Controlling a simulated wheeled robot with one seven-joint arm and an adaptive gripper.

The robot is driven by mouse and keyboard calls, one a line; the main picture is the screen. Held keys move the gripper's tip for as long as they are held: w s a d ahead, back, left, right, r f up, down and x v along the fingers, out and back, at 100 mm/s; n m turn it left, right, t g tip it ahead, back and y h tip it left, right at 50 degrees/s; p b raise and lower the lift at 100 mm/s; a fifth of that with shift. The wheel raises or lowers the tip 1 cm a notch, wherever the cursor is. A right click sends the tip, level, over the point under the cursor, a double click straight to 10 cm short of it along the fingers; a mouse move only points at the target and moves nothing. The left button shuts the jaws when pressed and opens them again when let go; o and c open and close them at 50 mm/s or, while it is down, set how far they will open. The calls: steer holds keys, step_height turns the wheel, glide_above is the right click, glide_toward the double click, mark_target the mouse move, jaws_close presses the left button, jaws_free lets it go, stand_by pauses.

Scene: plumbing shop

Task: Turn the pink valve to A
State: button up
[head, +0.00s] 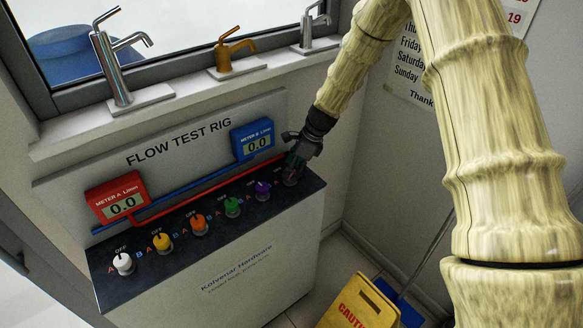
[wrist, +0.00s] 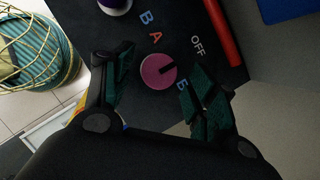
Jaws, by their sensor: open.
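The pink valve (wrist: 158,72) is a round knob on the dark top of the flow test rig. In the wrist view its dark pointer mark points right and slightly up, roughly towards the OFF label (wrist: 197,45). The A label (wrist: 155,37) is above it and a B label (wrist: 181,85) is at its lower right. My gripper (wrist: 155,85) is open, with one finger on each side of the knob; contact cannot be told. In the head view my gripper (head: 298,158) is over the pink valve (head: 291,176), partly hiding it.
White (head: 123,263), yellow (head: 163,242), orange (head: 198,224), green (head: 232,206) and purple (head: 262,190) valves line the rig to the left. Red meter A (head: 117,200) and blue meter B (head: 252,139) read 0.0. A red pipe (wrist: 222,32) runs behind the valve.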

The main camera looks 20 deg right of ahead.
steer(key=shift+w+a+f, duration=0.1)
steer(key=shift+a+f, duration=0.1)
steer(key=shift+f, duration=0.45)
steer(key=c, duration=1)
steer(key=n+g, duration=0.1)
steer(key=n, duration=0.2)
steer(key=n+g, duration=0.1)
steer(key=n, duration=0.1)
steer(key=shift+w+n, duration=0.15)
steer(key=shift+n, duration=0.25)
steer(key=n+g+b, duration=0.1)
steer(key=n+g, duration=0.1)
steer(key=n, duration=0.4)
steer(key=shift+w, duration=0.1)
